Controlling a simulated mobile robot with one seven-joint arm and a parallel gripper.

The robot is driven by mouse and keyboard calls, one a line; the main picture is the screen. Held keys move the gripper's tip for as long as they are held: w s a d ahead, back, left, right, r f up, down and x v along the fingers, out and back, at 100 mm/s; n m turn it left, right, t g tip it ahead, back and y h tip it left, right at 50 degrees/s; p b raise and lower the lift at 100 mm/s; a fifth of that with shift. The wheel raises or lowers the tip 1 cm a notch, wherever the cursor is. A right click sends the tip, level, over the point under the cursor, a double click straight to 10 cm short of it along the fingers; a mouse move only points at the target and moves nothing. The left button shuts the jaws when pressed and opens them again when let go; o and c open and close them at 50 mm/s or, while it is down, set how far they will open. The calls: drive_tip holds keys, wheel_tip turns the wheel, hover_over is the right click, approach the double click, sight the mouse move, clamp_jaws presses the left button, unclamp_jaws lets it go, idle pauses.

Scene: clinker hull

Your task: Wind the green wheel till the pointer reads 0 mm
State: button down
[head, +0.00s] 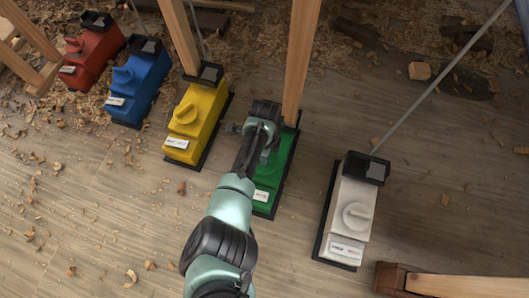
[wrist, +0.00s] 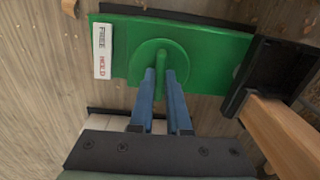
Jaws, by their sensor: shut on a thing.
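The green jack box (head: 281,172) stands on the floor under a wooden prop, with a white label (head: 262,195) at its near end. In the head view my arm and gripper (head: 262,125) cover much of it. The wrist view shows the round green wheel (wrist: 176,48) with a raised grip bar across it. My gripper (wrist: 161,76) has its two blue fingers on either side of that bar, shut on it. The box's label (wrist: 103,50) reads FREE and HOLD in the wrist view. I see no pointer or millimetre scale in either view.
Similar boxes stand in a row: red (head: 90,52), blue (head: 138,85) and yellow (head: 196,118) to the left, white (head: 350,215) to the right. Slanting props and rods rise from them. A wooden beam (head: 465,288) lies at lower right. Wood chips litter the plank floor.

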drive_tip(key=shift+s+d+m, duration=0.1)
drive_tip(key=shift+m, duration=1.5)
drive_tip(key=c, duration=0.9)
unclamp_jaws()
wheel_tip(320, 180, up, 13)
drive_tip(key=p, duration=1)
